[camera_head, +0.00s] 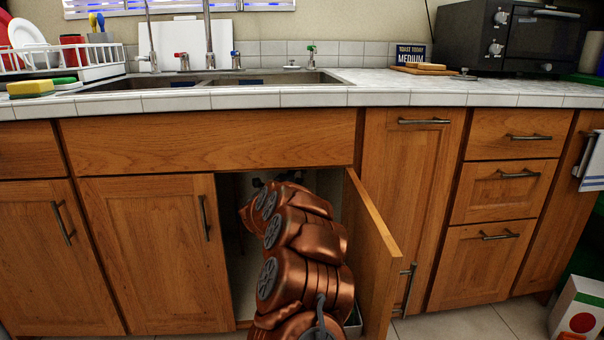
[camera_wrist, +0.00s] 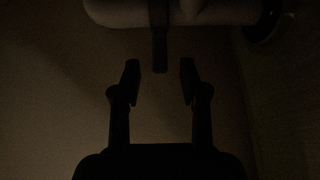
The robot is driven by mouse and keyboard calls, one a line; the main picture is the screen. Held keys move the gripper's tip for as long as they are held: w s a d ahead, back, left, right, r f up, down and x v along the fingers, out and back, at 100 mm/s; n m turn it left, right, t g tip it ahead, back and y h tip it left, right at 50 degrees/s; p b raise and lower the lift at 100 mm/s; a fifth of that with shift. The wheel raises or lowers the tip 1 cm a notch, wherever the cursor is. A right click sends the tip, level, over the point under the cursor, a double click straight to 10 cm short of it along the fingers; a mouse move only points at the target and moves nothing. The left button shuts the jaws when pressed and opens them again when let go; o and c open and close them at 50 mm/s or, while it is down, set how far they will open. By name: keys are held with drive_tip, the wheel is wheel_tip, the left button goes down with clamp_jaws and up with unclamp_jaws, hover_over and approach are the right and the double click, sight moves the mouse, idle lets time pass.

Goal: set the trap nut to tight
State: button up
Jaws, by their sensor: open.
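In the wrist view, a pale pipe (camera_wrist: 210,12) runs across the top of the dim cabinet. A dark upright bar (camera_wrist: 159,45) crosses the pipe and hangs down from it; it may be the trap nut's handle, but the darkness hides the details. My gripper (camera_wrist: 159,75) is open. Its two fingertips are on either side of the bar's lower end, with a gap on each side. In the head view, my copper-coloured arm reaches into the open cabinet under the sink, and it hides the gripper and the trap nut.
The open cabinet door (camera_head: 372,250) stands just right of my arm. A round dark part (camera_wrist: 265,22) is at the pipe's right end. The closed left door (camera_head: 153,250) borders the opening. A white-and-red box (camera_head: 580,312) stands on the floor at right.

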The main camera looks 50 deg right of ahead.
sight(302, 171)
drive_tip(key=x, duration=0.2)
drive_tip(key=shift+w+d+f+b, duration=0.1)
drive_tip(key=shift+d+f+b, duration=0.05)
drive_tip(key=shift+d+b, duration=0.25)
drive_tip(key=shift+b+x, duration=0.3)
drive_tip(key=shift+x, duration=0.75)
drive_tip(key=shift+c, duration=0.2)
clamp_jaws()
